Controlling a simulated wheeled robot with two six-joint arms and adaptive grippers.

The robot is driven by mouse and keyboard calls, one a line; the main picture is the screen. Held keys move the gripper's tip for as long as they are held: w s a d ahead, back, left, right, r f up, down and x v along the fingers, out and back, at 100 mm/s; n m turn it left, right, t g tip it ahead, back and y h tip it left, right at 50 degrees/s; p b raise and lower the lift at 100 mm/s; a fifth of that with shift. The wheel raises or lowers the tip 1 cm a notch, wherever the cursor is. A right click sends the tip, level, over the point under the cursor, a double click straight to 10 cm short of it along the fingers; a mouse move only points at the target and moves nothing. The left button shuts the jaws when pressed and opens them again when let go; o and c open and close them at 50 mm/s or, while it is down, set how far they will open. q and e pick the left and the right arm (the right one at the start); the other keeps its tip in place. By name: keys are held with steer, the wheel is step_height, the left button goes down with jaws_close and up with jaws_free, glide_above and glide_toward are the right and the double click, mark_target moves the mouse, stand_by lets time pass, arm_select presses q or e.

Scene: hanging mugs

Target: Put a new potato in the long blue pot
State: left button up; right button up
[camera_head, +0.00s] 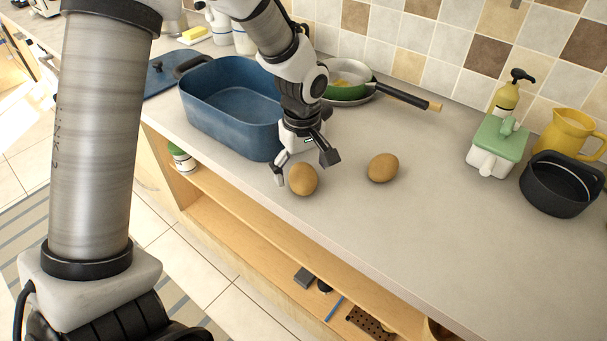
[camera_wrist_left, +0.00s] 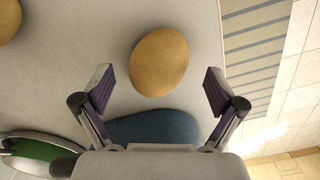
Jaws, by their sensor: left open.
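Two brown potatoes sit on the counter. The nearer potato (camera_head: 303,179) is right by my left gripper (camera_head: 307,171); in the left wrist view this potato (camera_wrist_left: 159,62) lies ahead of and between the open fingers (camera_wrist_left: 158,92). The other potato (camera_head: 382,168) lies to its right in the head view, and part of it (camera_wrist_left: 8,20) shows at the wrist view's upper left. The long blue pot (camera_head: 215,112) stands on the counter left of the gripper, and its blue side (camera_wrist_left: 155,128) shows between the fingers in the wrist view. My right gripper is not seen.
A green pan (camera_head: 346,92) with a black handle (camera_head: 400,95) stands behind the arm. A white box with green lid (camera_head: 499,138), a soap bottle (camera_head: 508,95), a yellow jug (camera_head: 570,132) and a black pot (camera_head: 545,200) stand at right. The counter (camera_head: 430,225) is clear right of the potatoes.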

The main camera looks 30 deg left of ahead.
arm_select(q)
steer(key=shift+w+f, duration=0.25)
steer(key=shift+f, duration=0.8)
steer(key=shift+s+r, duration=0.15)
steer(key=shift+s, duration=0.1)
steer(key=shift+c, duration=0.4)
steer(key=c, duration=1.4)
